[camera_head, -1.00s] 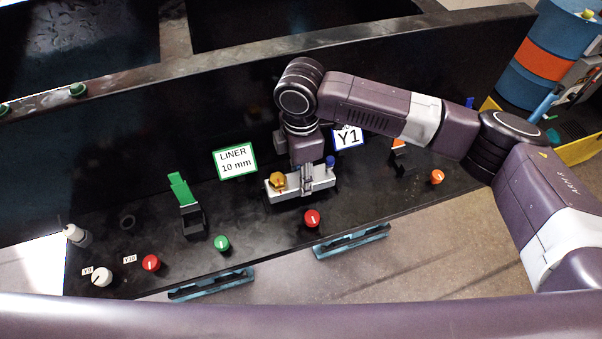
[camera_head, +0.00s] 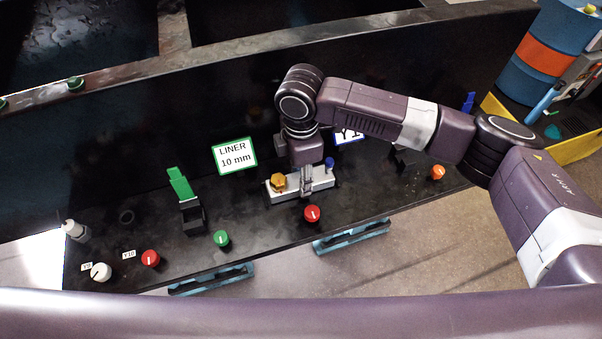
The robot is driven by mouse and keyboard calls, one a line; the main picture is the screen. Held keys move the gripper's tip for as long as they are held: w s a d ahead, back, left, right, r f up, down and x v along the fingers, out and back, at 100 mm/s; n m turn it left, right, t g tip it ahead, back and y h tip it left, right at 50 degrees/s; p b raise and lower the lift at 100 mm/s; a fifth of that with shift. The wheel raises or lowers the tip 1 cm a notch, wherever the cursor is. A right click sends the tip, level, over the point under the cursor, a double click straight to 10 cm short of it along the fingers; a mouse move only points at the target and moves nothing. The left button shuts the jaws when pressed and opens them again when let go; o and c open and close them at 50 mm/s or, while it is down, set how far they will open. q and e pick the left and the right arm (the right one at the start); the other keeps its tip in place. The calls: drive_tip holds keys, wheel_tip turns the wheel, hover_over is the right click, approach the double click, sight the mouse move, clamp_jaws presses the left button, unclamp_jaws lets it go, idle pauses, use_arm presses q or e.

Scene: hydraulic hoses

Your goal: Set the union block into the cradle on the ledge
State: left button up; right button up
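The union block appears to be the light grey bar (camera_head: 321,183) on the black ledge (camera_head: 262,222), left of the Y1 sign. It has a brass fitting (camera_head: 278,181) at its left end and a blue cap (camera_head: 329,162) near its right end. My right gripper (camera_head: 306,188) reaches down over its middle, with fingers at the bar. I cannot tell whether they are shut on it. No separate cradle can be made out under or around the bar. My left gripper is not in view.
A green-bordered "LINER 10 mm" sign (camera_head: 235,156) stands behind the bar. A red knob (camera_head: 312,214) sits just in front of it. A green lever (camera_head: 180,184) stands to the left. Blue handles (camera_head: 352,237) line the front edge. A dark wall rises behind the ledge.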

drive_tip(key=o, duration=1.5)
drive_tip(key=shift+c, duration=0.2)
drive_tip(key=shift+f, duration=0.1)
wheel_tip(320, 180, up, 12)
